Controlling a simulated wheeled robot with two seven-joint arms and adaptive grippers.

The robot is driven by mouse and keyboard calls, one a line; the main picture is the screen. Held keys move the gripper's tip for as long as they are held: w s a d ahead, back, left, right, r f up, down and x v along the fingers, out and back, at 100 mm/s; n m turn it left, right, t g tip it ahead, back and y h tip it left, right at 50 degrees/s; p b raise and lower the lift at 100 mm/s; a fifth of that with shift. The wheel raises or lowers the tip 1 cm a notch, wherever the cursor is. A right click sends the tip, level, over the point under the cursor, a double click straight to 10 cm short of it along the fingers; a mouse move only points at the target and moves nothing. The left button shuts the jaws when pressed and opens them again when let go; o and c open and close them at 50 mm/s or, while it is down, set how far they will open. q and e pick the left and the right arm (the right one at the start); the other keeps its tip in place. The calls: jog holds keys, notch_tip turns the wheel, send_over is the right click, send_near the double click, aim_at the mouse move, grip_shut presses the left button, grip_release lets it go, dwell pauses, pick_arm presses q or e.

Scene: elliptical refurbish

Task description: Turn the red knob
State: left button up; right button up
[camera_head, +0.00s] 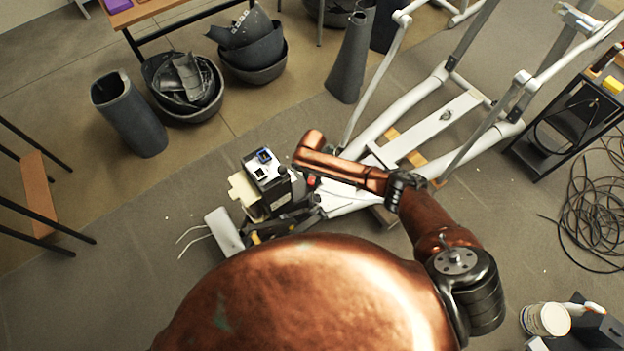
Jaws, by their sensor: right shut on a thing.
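The red knob (311,182) shows as a small red spot on the front end of the white elliptical machine (437,122), close to the black and white console unit (265,172). My right arm comes in from the right with its copper forearm above the knob. My right gripper (301,187) is mostly hidden below the forearm, with its dark parts at the knob. It is shut on the knob, but the finger contact is hard to see. My left gripper is not in view.
Loose white wires (193,236) lie left of the machine's front. Dark bins (131,115) and bowls of scrap stand at the upper left. A black stand (571,125) and coiled cable (592,205) lie at the right. The floor at the left is mostly clear.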

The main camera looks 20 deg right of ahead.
aim_at(312, 180)
jog(key=shift+n+b, duration=0.35)
jog(key=shift+n, duration=1.25)
jog(key=o, duration=1.2)
jog(key=shift+c, duration=0.2)
jog(key=shift+r, duration=0.15)
notch_tip(312, 180, up, 12)
